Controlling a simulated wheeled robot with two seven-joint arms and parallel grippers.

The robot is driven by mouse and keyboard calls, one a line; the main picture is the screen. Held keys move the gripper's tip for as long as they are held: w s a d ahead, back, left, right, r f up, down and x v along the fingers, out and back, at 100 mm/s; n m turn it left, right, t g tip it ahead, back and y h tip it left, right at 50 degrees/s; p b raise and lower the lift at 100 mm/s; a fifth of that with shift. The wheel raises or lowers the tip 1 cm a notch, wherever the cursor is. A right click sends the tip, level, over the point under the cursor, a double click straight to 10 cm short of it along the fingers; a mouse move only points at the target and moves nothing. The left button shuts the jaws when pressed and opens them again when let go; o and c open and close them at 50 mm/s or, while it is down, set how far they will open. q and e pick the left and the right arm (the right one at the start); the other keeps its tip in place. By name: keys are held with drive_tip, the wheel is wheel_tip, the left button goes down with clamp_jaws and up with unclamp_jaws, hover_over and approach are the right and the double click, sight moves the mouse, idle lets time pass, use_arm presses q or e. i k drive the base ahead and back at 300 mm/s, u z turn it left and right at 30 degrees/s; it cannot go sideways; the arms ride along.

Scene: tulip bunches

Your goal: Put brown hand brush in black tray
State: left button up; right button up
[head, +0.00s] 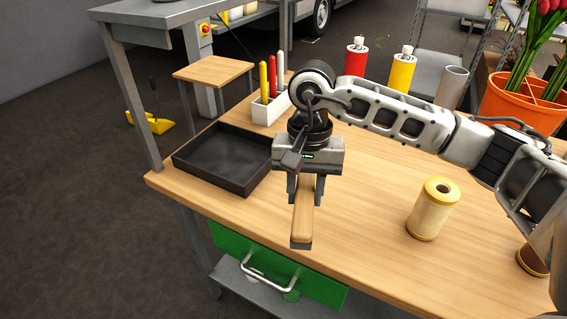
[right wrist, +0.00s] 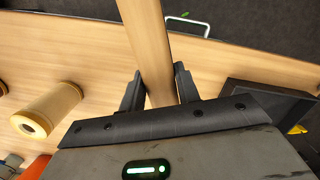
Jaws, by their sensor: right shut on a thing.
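The brown hand brush (head: 303,218) is a long light-brown wooden bar with a darker underside at its near end. My right gripper (head: 305,188) is shut on it, one finger on each side. In the right wrist view the brush (right wrist: 147,45) runs between the two fingers of the gripper (right wrist: 158,92). The black tray (head: 197,178) lies on the workbench to the left of the gripper and looks empty. Part of its right side is close to the gripper. The tray also shows in the right wrist view (right wrist: 262,92). My left gripper is not in view.
A yellow-tan roll (head: 432,212) stands on the workbench (head: 370,250) to the right. A white holder (head: 268,110) with markers stands behind the tray. Red (head: 356,60) and yellow (head: 402,72) bottles and an orange tulip pot (head: 510,105) stand at the back. The front edge is near the brush.

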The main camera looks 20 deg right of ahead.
sight(224, 165)
drive_tip(key=u, duration=1.95)
drive_tip(key=i, duration=1.45)
drive_tip(key=z, duration=2.65)
drive_tip(key=i, duration=0.5)
